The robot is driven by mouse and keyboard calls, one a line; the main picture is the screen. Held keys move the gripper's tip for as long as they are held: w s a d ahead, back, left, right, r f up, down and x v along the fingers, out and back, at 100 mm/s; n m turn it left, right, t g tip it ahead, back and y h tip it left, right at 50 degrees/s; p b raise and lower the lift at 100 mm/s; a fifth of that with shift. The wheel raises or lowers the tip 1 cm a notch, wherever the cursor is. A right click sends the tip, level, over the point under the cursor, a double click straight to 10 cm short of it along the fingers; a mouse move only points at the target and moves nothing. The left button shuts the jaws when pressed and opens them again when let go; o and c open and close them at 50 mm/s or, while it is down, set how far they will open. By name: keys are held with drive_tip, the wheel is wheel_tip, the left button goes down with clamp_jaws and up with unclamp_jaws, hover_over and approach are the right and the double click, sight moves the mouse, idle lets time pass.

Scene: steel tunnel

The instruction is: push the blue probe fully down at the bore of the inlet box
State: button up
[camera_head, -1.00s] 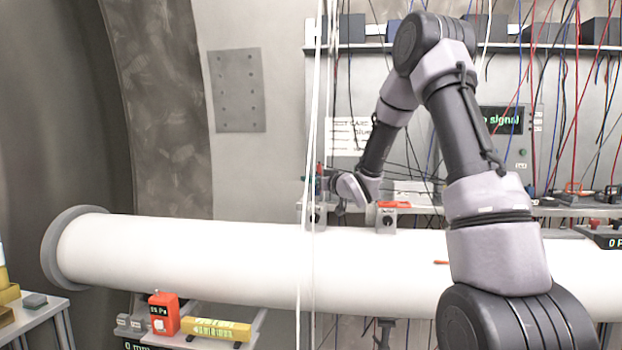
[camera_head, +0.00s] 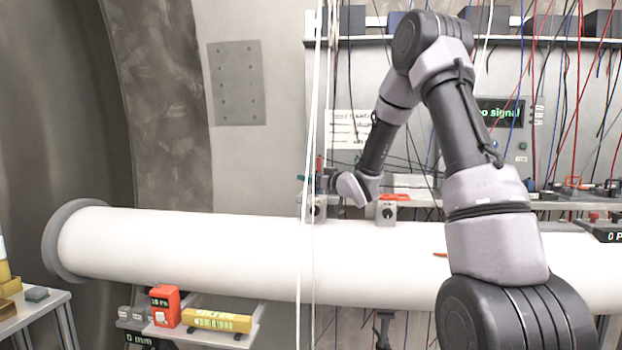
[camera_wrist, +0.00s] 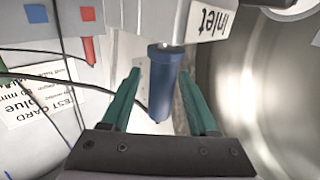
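The blue probe (camera_wrist: 164,82) stands at the grey inlet box (camera_wrist: 207,20), labelled "Inlet", in the wrist view. Its thick blue body shows between the two green fingers of my gripper (camera_wrist: 160,76). The fingers stand apart, one on each side of the probe, with a gap visible on the left side. Whether the right finger touches it I cannot tell. The probe's end in the bore is hidden. In the head view, my gripper (camera_head: 326,183) is small and partly hidden, just above the inlet box (camera_head: 315,209) on the white pipe (camera_head: 190,250).
A second box (camera_head: 387,211) with a red top sits on the pipe to the right. A red gauge (camera_head: 165,306) and a yellow device (camera_head: 217,320) lie on a low shelf. A test card (camera_wrist: 42,95) is at left.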

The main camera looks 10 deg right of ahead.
drive_tip(key=v, duration=1)
drive_tip(key=shift+s+d, duration=0.15)
drive_tip(key=shift+s, duration=0.2)
drive_tip(key=s+d+r+m+g+h, duration=0.3)
drive_tip(key=s+d+r+m+h, duration=0.4)
drive_tip(key=s, duration=0.3)
drive_tip(key=s+a+m+g, duration=0.1)
drive_tip(key=s+a+g, duration=0.1)
drive_tip(key=s, duration=0.9)
drive_tip(key=s+a+m+g+y, duration=0.1)
drive_tip(key=s+g, duration=0.3)
drive_tip(key=s, duration=0.8)
drive_tip(key=shift+s+a+f+m, duration=0.15)
drive_tip(key=shift+s+a+m, duration=0.15)
drive_tip(key=shift+a, duration=0.55)
